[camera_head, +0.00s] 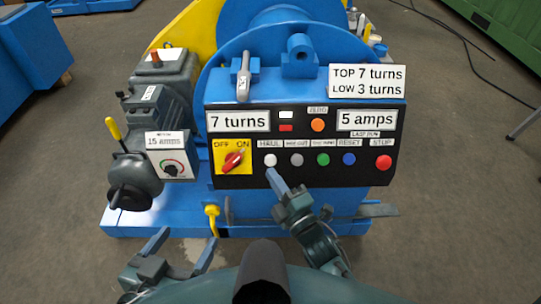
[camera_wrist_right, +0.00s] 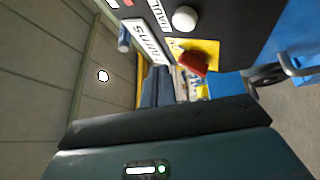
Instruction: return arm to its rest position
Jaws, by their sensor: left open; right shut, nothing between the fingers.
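My right gripper (camera_head: 272,178) is shut and empty in the head view. Its fingertips are just below the white HAUL button (camera_head: 270,160) on the black control panel (camera_head: 220,185); I cannot tell whether they touch the panel. In the right wrist view the white button (camera_wrist_right: 184,18) and the red switch (camera_wrist_right: 193,63) show close by, and the shut fingers (camera_wrist_right: 156,85) are partly hidden by the gripper body. My left gripper (camera_head: 182,246) is open and empty, low in front of the blue machine base (camera_head: 160,222), its two fingers well apart.
The blue machine carries a red OFF/ON switch (camera_head: 232,160), a row of buttons and a red STOP button (camera_head: 383,162). A grey motor unit (camera_head: 160,95) with a yellow-handled lever (camera_head: 113,128) stands left. A yellow hook (camera_head: 212,212) sticks out at the front.

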